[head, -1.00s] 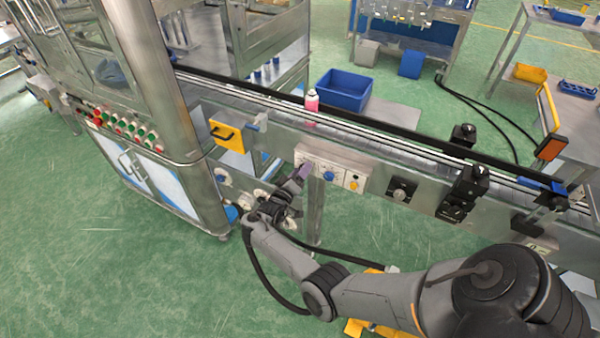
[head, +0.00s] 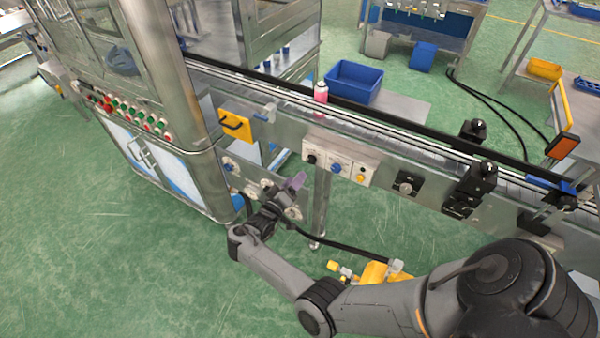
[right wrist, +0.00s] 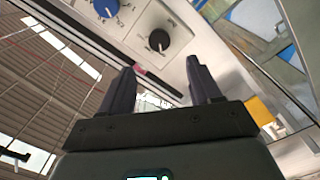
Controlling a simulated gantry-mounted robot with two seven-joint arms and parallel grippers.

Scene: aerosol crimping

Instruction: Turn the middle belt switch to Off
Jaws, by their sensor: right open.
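The white switch panel (head: 348,158) on the front of the conveyor carries three knobs: a black one (head: 312,158) at left, a blue one (head: 337,167) in the middle and a yellow one (head: 360,177) at right. My right gripper (head: 293,189) is open and empty, below and left of the panel, apart from it. In the right wrist view, the gripper's fingers (right wrist: 162,78) point toward the panel; the black knob (right wrist: 158,40) lies just beyond them, and the blue knob (right wrist: 106,7) is at the top edge, partly cut off. I cannot read its setting.
A blue bin (head: 354,82) is behind the belt. The floor in front is mostly clear.

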